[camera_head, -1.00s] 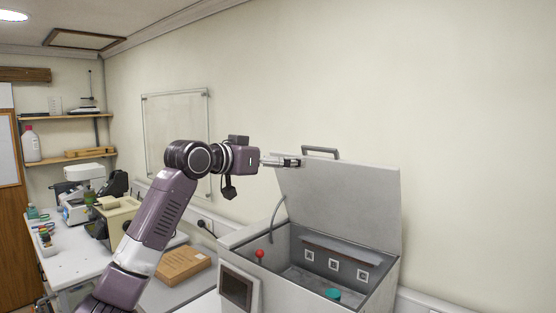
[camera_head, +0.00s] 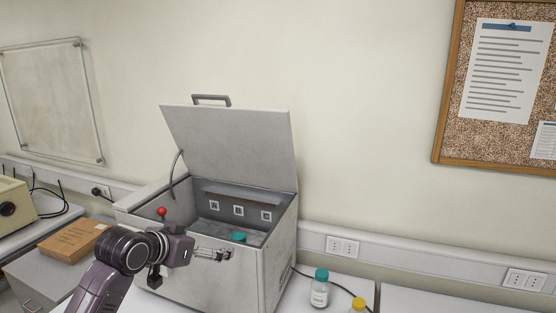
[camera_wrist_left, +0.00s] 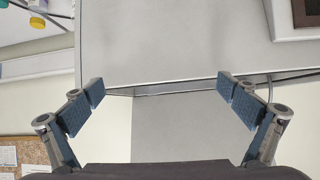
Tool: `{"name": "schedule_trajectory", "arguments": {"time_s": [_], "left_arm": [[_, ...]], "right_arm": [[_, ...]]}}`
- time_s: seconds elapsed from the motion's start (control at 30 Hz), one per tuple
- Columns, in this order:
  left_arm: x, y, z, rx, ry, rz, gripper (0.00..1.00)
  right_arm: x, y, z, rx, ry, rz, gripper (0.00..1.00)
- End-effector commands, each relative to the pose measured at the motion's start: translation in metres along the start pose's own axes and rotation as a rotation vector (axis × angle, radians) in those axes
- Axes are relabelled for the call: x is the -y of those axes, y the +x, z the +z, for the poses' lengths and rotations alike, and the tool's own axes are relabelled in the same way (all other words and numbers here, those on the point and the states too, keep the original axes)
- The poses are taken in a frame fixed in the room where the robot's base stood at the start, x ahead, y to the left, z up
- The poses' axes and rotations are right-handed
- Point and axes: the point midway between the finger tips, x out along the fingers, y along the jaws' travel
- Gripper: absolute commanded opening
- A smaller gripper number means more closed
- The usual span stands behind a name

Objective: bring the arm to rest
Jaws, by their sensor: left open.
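My left arm comes in from the lower left in the head view. Its gripper (camera_head: 228,255) is in front of the grey box (camera_head: 203,273), over its front wall in the picture. In the left wrist view the two fingers (camera_wrist_left: 160,88) are spread wide with nothing between them. A plain grey face of the box (camera_wrist_left: 170,45) shows beyond them. The box's lid (camera_head: 235,145) stands open. A teal cap (camera_head: 238,236) shows inside the box, and what is under it is hidden. My right gripper is not in view.
A teal-capped bottle (camera_head: 319,291) and a yellow cap (camera_head: 359,304) are right of the box. A cardboard box (camera_head: 73,241) and a beige device (camera_head: 14,199) are at the left. A cork board (camera_head: 450,80) hangs on the wall. The counter at the far right looks clear.

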Motion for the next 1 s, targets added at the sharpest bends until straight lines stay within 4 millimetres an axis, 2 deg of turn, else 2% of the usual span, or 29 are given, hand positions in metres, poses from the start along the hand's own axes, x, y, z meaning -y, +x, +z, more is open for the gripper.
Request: {"name": "schedule_trajectory", "arguments": {"time_s": [0.03, 0.2, 0.27, 0.4, 0.47, 0.6, 0.7, 0.8, 1.0], "left_arm": [[-0.015, 0.004, 0.033, 0.04, -0.004, 0.008, 1.0], [-0.053, 0.002, 0.125, 0.156, -0.016, 0.012, 1.0], [-0.066, -0.004, 0.155, 0.197, -0.024, 0.01, 1.0], [-0.093, -0.024, 0.224, 0.291, -0.048, 0.001, 1.0], [-0.103, -0.036, 0.251, 0.331, -0.06, -0.006, 1.0], [-0.125, -0.071, 0.31, 0.428, -0.095, -0.027, 1.0], [-0.137, -0.099, 0.346, 0.495, -0.121, -0.049, 1.0], [-0.146, -0.125, 0.373, 0.552, -0.143, -0.071, 1.0], [-0.158, -0.17, 0.41, 0.643, -0.18, -0.109, 1.0]], "right_arm": [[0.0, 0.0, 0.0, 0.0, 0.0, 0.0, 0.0], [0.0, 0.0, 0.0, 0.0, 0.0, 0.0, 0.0], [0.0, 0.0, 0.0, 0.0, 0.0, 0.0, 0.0], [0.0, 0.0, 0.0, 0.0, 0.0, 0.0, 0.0], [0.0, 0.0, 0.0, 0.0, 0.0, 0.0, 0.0], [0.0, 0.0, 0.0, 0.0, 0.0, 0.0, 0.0], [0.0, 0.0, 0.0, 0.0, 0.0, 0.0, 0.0], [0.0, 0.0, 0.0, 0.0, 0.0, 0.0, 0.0], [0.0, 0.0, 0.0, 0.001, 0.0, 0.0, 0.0]]}}
